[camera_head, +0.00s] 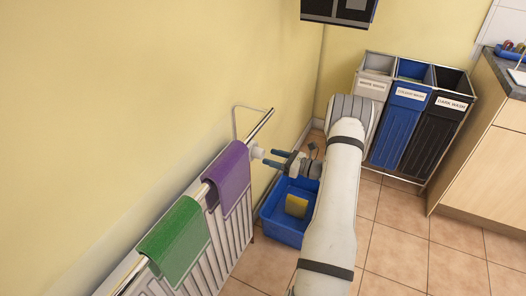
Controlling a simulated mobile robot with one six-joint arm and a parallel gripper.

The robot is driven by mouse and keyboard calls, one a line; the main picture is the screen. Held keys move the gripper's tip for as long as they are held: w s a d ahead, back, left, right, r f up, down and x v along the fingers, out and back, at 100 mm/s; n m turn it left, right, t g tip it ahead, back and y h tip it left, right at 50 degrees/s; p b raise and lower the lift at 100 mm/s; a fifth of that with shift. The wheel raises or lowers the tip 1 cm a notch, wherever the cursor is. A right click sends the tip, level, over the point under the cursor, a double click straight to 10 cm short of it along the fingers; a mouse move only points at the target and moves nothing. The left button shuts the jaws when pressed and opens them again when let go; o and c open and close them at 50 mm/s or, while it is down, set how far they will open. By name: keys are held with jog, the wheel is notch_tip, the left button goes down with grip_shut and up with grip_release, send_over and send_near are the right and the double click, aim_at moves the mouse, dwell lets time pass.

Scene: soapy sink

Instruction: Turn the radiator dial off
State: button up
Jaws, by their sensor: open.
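The radiator (232,226) stands along the yellow wall at the left, with white vertical fins. Its white dial (257,152) sits at the far upper end, just beyond the purple towel. The dial's markings are too small to read.
A purple towel (228,175) and a green towel (175,243) hang over the rail above the radiator. A blue tub (283,229) with a yellow sponge (296,206) is on the tiled floor below my gripper. Laundry bins (401,124) stand at the back right, beside a wooden cabinet (490,165).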

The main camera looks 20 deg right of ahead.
aim_at(263, 154)
jog(key=x, duration=0.5)
jog(key=shift+d, duration=0.1)
